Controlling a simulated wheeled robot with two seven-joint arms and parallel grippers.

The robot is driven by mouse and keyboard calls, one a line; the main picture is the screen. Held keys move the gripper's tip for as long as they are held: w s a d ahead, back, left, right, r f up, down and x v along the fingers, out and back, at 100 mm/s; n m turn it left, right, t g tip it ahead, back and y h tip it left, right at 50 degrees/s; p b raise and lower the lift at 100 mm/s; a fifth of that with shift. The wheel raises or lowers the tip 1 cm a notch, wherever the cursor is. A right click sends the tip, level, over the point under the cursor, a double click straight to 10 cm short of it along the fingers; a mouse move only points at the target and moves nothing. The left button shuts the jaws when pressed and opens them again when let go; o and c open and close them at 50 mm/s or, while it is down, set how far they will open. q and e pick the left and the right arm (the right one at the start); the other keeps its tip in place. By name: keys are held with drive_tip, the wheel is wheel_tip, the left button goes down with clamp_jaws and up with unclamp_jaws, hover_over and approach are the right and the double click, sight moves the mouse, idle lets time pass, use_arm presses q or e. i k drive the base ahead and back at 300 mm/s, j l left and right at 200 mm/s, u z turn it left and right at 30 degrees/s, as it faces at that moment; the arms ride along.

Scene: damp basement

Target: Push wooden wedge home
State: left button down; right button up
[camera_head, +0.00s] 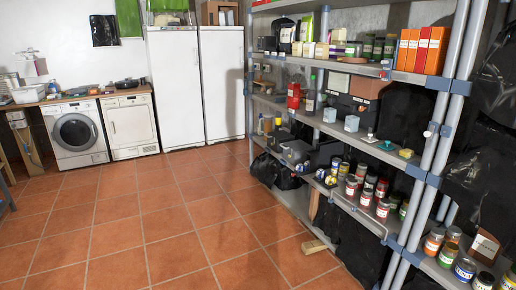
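A small pale wooden piece (313,246), which looks like the wedge, lies on the tiled floor at the foot of the metal shelving unit (428,180). Its inner end is close to the shelf's base. I cannot tell whether it touches the shelf or reaches under it. An upright strip of wood (313,206) stands just behind it under the lower shelf. Neither of my grippers is in view.
The terracotta floor (180,220) in front of the shelves is clear. The shelves hold jars, bottles, boxes and cans. A black bag (268,169) sits under the lower shelf. A washing machine (76,133), a dryer (131,122) and two white fridges (175,85) stand at the back.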

sight(309, 247)
drive_tip(key=i+u, duration=0.1)
drive_tip(key=i, duration=1.8)
drive_tip(key=j, duration=0.05)
